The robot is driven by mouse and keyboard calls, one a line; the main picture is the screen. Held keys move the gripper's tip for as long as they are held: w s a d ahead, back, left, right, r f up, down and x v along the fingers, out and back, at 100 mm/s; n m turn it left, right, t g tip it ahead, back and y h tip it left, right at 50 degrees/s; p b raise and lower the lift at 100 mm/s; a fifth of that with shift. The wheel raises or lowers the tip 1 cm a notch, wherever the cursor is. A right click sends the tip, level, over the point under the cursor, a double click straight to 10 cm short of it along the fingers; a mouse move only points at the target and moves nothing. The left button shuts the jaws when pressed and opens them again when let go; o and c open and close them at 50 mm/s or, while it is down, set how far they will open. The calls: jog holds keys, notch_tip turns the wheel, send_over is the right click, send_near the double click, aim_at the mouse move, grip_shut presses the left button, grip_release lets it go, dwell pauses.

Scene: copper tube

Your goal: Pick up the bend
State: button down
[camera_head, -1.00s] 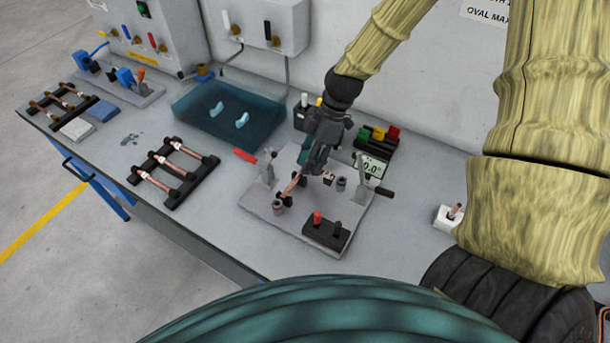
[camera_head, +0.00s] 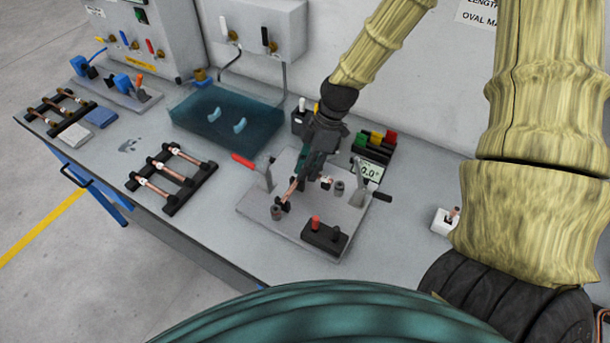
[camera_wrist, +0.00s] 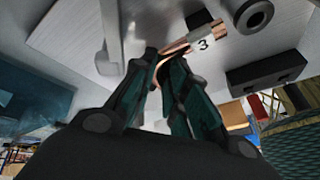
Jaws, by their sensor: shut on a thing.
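My gripper (camera_head: 304,178) points down over the grey fixture plate (camera_head: 262,208). In the wrist view its dark green fingers (camera_wrist: 164,60) are closed around the copper, close to the tag. The fingers hide part of the tube. I cannot tell whether the tube is clear of the fixture.
Black racks with copper tubes (camera_head: 171,180) lie to the left. A blue translucent tray (camera_head: 228,118) sits behind.

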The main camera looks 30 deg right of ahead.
jog(key=shift+r, duration=0.1)
notch_tip(320, 180, up, 10)
jog(key=b, duration=0.2)
jog(key=shift+b, duration=0.35)
